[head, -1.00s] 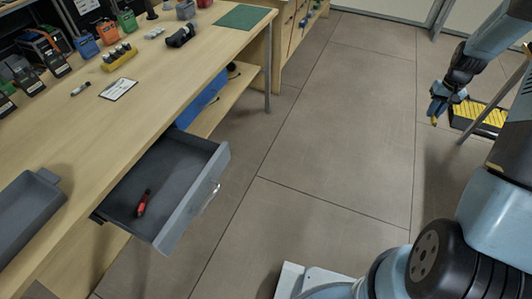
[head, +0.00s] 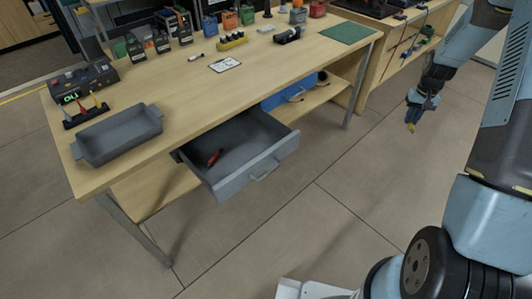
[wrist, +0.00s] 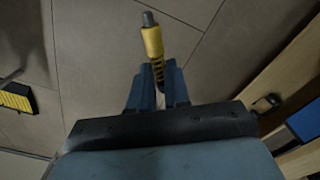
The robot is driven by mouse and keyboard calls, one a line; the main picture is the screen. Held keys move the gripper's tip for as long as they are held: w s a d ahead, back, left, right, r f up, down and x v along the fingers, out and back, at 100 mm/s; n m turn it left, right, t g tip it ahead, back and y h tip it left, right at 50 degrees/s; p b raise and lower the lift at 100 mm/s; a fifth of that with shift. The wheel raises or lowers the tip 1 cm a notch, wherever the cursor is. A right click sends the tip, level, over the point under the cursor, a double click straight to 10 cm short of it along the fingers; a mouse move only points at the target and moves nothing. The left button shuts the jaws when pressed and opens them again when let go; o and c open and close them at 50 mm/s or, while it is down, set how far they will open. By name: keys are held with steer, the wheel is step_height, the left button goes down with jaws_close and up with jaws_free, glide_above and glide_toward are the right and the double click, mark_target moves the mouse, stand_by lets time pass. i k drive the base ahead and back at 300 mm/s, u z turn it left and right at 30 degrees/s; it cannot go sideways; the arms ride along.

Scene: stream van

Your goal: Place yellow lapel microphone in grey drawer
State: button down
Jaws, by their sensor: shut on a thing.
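My gripper (head: 418,106) is at the right of the head view, over the floor and well to the right of the drawer. It is shut on the yellow lapel microphone (wrist: 153,43), which sticks out beyond the fingertips in the wrist view with its dark tip outward. Its yellow end also shows below the gripper in the head view (head: 411,128). The grey drawer (head: 262,165) is pulled out from under the bench. A red and black item (head: 214,157) lies inside it, and most of its floor is bare.
The wooden bench (head: 165,95) carries a grey tray (head: 118,136), a dark box with a green display (head: 82,88), a white card (head: 225,64) and several small cases. A blue bin (head: 290,90) sits on the shelf below. Open floor lies between drawer and gripper.

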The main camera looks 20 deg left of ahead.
mark_target(246, 134)
steer(key=z, duration=1.2)
steer(key=i, duration=0.15)
steer(key=u, duration=2.2)
